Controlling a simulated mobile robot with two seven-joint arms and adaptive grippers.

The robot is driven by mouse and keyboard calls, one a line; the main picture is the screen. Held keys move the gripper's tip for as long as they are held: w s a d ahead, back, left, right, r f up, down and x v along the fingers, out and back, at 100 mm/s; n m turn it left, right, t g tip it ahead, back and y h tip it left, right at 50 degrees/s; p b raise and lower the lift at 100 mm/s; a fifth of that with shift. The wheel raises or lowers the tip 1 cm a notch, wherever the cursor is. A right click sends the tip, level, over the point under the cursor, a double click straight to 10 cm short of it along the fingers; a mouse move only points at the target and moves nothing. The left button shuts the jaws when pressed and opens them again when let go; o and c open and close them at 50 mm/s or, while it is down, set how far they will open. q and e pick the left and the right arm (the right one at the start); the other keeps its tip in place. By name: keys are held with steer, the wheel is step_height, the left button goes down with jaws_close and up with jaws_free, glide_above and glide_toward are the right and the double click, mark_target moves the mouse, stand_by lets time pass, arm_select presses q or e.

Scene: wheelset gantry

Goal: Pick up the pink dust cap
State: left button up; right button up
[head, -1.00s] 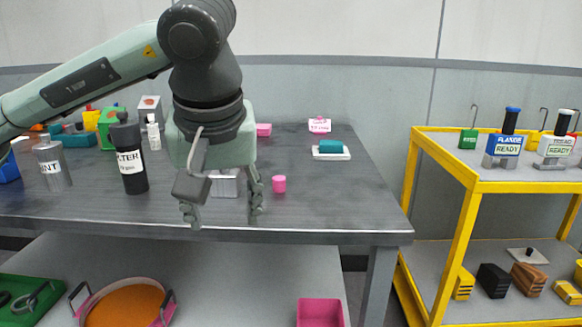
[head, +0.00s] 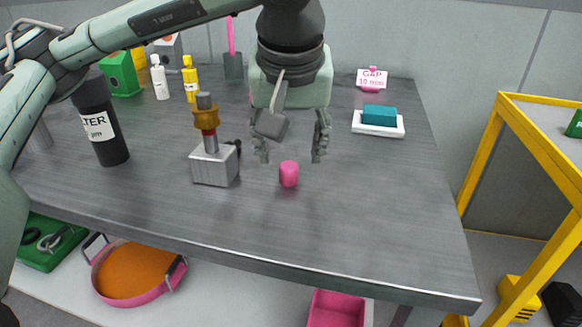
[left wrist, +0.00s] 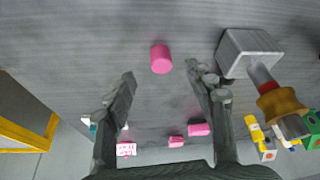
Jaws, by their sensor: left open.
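The pink dust cap (head: 289,174) is a small pink cylinder standing on the grey table. My left gripper (head: 291,150) is open and empty, pointing down, with its fingers just behind the cap in the head view. In the left wrist view the cap (left wrist: 161,59) lies beyond the fingertips, between the lines of the two open fingers (left wrist: 160,80). Nothing touches the cap. My right gripper does not show.
A grey metal block (head: 215,165) with a brass-and-red fitting stands close left of the cap. A dark filter canister (head: 99,120) is further left. A teal block (head: 380,112) on a white tray and a pink sign (head: 371,79) are behind right. The table's right front is clear.

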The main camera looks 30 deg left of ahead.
mark_target(289, 166)
arm_select(q)
steer(key=x, duration=0.4)
steer(key=shift+s+a+f, duration=0.1)
steer(key=shift+a+f, duration=0.05)
steer(key=shift+f, duration=0.05)
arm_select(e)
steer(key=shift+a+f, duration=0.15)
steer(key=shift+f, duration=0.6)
arm_select(q)
steer(key=shift+c, duration=0.2)
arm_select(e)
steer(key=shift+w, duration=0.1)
arm_select(q)
steer(key=c, duration=0.8)
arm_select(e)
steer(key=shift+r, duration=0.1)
